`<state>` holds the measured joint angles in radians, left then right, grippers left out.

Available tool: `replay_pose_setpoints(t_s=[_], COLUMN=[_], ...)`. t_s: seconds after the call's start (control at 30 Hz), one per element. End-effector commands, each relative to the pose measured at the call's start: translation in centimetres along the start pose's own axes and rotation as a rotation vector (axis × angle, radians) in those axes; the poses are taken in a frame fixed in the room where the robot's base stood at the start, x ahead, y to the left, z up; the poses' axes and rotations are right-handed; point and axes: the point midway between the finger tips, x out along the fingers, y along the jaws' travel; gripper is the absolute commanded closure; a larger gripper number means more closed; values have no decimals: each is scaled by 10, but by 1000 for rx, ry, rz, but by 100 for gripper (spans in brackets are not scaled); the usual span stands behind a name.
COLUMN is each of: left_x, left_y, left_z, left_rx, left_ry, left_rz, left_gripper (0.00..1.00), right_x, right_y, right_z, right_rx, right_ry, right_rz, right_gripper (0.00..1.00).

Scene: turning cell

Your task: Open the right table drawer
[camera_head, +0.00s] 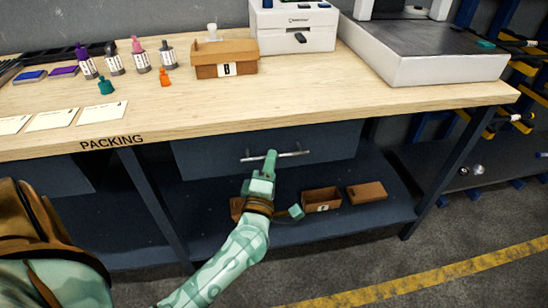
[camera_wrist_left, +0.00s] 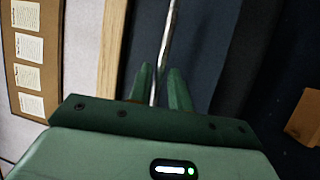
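The right table drawer (camera_head: 335,140) is a dark blue-grey front under the wooden tabletop. It looks closed. Its handle (camera_head: 295,154) is a thin horizontal metal bar, which also shows in the left wrist view (camera_wrist_left: 169,35). My left gripper (camera_head: 271,156) is at the middle of the handle, below the table edge. In the left wrist view, the bar runs between its two close-set fingers (camera_wrist_left: 161,72), and they appear shut on it. The gripper hides part of the handle. My right gripper is in neither view.
The packing table (camera_head: 330,100) carries bottles, a cardboard box (camera_head: 225,70), a white machine (camera_head: 292,30) and a large grey-topped unit (camera_head: 430,65). Small brown boxes (camera_head: 322,199) sit on the lower shelf. A table leg (camera_head: 155,200) stands to the left.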

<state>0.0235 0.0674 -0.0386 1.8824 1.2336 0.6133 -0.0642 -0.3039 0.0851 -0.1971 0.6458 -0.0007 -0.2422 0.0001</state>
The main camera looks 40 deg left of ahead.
Motion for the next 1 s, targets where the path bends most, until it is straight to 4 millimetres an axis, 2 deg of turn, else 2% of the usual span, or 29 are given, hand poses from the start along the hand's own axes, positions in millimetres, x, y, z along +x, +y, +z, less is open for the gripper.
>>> replay_pose_setpoints(t_s=[0.1, 0.2, 0.5, 0.57, 0.6, 1.0], left_x=[15, 22, 24, 24, 24, 19], left_y=[-1, -1, 0, 0, 0, 1], left_z=[0, 0, 0, 0, 0, 2], left_rx=[1, 2, 1, 1, 1, 1], left_ry=[0, 0, 0, 0, 0, -1], left_rz=[-1, -1, -1, -1, -1, -2], left_gripper=[80, 80, 80, 97, 100, 100], right_x=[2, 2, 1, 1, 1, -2], right_y=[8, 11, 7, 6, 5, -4], right_z=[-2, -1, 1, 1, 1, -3], right_rx=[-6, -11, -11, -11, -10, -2], right_ry=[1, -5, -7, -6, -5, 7], right_rz=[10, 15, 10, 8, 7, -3], right_gripper=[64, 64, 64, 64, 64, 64])
